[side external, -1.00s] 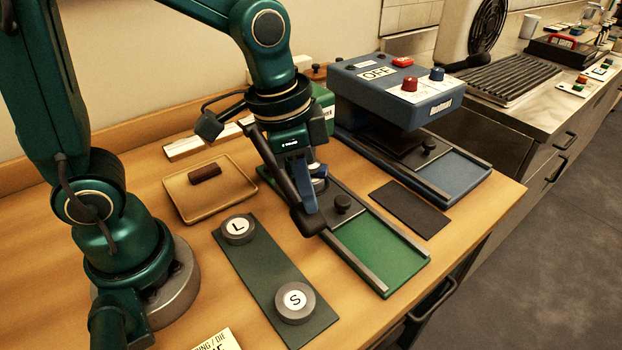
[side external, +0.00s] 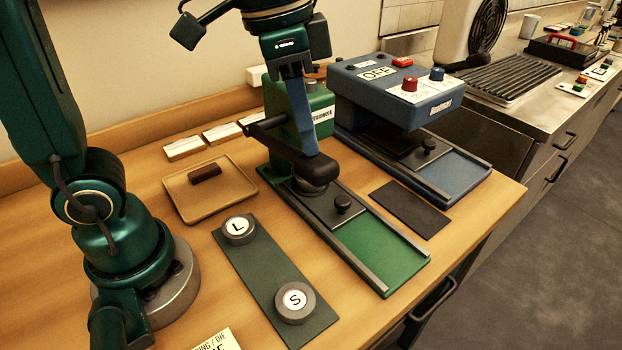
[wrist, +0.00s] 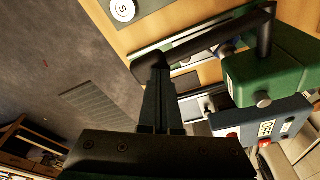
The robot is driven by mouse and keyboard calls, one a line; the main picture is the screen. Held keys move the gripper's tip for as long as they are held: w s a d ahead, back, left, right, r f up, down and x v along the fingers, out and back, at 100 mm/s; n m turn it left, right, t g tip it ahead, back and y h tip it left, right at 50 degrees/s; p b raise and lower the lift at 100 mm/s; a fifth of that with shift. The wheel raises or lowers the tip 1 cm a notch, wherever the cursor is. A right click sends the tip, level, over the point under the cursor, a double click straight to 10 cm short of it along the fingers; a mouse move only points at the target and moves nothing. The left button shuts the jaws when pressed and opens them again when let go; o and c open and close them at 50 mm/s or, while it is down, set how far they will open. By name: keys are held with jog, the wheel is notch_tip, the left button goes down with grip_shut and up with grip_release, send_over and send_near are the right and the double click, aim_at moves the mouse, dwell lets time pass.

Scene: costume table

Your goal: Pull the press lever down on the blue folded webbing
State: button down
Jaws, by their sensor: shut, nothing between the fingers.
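The green press (side external: 283,150) stands on the wooden table, with a green base and rails running to the front. Its black lever (side external: 290,153) reaches forward from the press side and ends in a thick grip; the lever also shows in the wrist view (wrist: 220,35). My gripper (side external: 311,153) is shut and empty, with its blue fingertips at the top of the lever's grip end. In the wrist view the fingertips (wrist: 159,67) overlap the grip; firm contact cannot be told. A small blue patch (wrist: 227,47) under the press head may be the webbing, mostly hidden.
A blue press (side external: 395,95) marked OFF stands to the right, with a dark mat (side external: 411,209) in front. A tan tray (side external: 240,190) holding a brown block (side external: 205,173) lies left. Round L (side external: 239,229) and S (side external: 295,302) dies sit on a dark green strip.

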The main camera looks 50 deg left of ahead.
jog(key=shift+w+d+v, duration=0.1)
jog(key=shift+w+v, duration=0.1)
jog(key=shift+v, duration=0.95)
jog(key=shift+w+d+v, duration=0.15)
jog(key=shift+w+v, duration=0.05)
jog(key=shift+v, duration=0.9)
jog(key=shift+r, duration=0.2)
jog(key=shift+a+r, duration=0.1)
jog(key=shift+r, duration=0.05)
jog(key=s+a+f+n+t+y, duration=0.1)
jog(key=s+a+f+n+t, duration=0.2)
jog(key=f, duration=0.7)
jog(key=s+a+n, duration=0.2)
jog(key=s+n, duration=0.1)
jog(key=s, duration=0.1)
jog(key=shift+t, duration=0.3)
